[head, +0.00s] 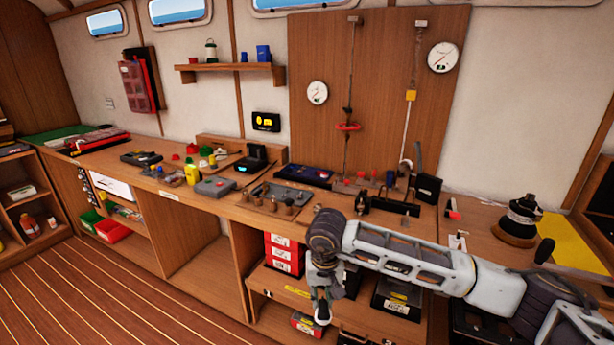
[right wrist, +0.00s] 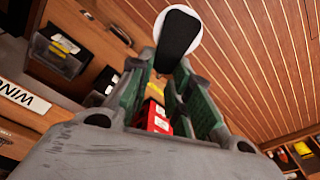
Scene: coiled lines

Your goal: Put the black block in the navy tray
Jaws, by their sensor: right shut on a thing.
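My right gripper (head: 321,296) hangs low in front of the bench's lower shelves. In the right wrist view its fingers (right wrist: 160,88) are shut on a black piece (right wrist: 177,42) at their tips, with a round white part against it. I cannot tell for sure whether this is the black block. The navy tray (head: 297,176) appears as a dark blue, low tray on the bench top near the pegboard's foot, well above and behind the gripper. A black box-like thing (head: 428,189) stands upright on the bench to the right. My left gripper is out of view.
A grey tray with small parts (head: 278,198) and a grey case (head: 215,187) lie on the bench. Red boxes (head: 284,255) and black bins (head: 397,298) fill the lower shelves. A red box (head: 306,324) is close to the gripper. The wooden floor at left is clear.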

